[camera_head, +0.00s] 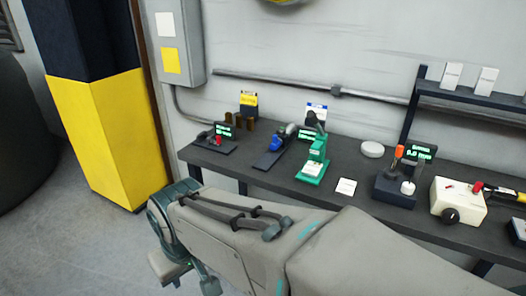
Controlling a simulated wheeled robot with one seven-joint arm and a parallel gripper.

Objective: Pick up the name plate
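A small flat white plate (346,187) lies on the dark workbench, right of the green press. It looks like the name plate, but any lettering is too small to read. Another pale plate (312,169) sits on the base of the green press (315,155). My grey arm crosses the foreground in front of the bench. Its far end bends down at the left, apart from both plates. My gripper (188,277) seems to be low there, partly hidden behind the arm. Its fingers do not show clearly, and I see nothing held.
The dark workbench (268,182) holds a black-and-red device (215,143), a blue tool (277,142), a round white disc (372,149), a dark station with an orange-handled tool (397,188) and a cream box (458,203). A shelf is at right. A yellow-and-black pillar (112,140) stands left.

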